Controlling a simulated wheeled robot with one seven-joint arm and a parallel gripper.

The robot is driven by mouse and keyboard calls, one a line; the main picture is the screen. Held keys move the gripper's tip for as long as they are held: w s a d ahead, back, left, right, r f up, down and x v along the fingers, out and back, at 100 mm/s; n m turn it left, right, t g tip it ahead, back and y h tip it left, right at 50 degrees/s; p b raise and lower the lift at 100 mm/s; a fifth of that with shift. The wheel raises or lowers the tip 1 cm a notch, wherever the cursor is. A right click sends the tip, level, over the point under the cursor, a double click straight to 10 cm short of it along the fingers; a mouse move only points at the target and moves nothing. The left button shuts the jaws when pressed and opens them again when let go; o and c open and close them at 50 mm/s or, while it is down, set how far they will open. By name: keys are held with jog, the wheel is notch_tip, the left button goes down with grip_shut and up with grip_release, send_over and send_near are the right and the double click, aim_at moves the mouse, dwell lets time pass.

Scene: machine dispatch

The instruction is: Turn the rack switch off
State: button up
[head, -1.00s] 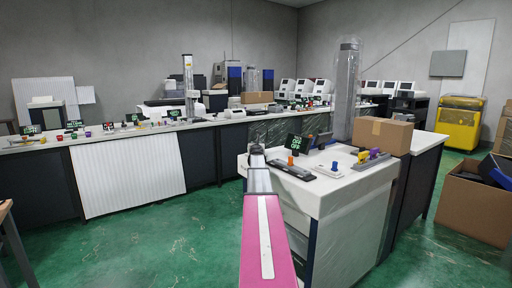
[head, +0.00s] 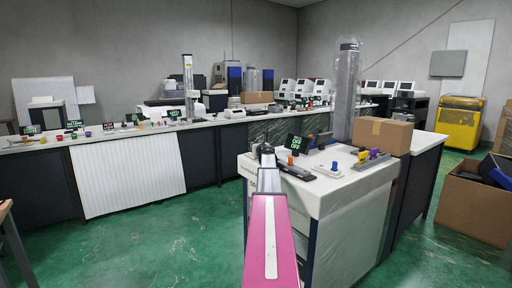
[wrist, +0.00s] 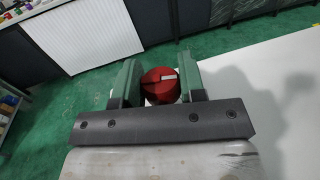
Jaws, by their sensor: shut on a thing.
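In the head view my gripper (head: 266,152) is at the front left corner of the white cabinet top (head: 335,190). The knob is hidden there behind my arm. A dark sign (head: 297,143) with green letters, partly readable as OFF, stands just behind.
On the cabinet top are an orange knob (head: 290,160), a blue knob (head: 334,166) and a strip of coloured parts (head: 372,156). A cardboard box (head: 383,135) stands behind them. A long counter runs along the back. The green floor to the left is open.

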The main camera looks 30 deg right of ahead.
jog(key=o, duration=0.9)
jog(key=s, duration=0.3)
jog(key=s+a, duration=0.1)
jog(key=s, duration=0.6)
jog(key=shift+s+a, duration=0.3)
jog(key=shift+a, duration=0.1)
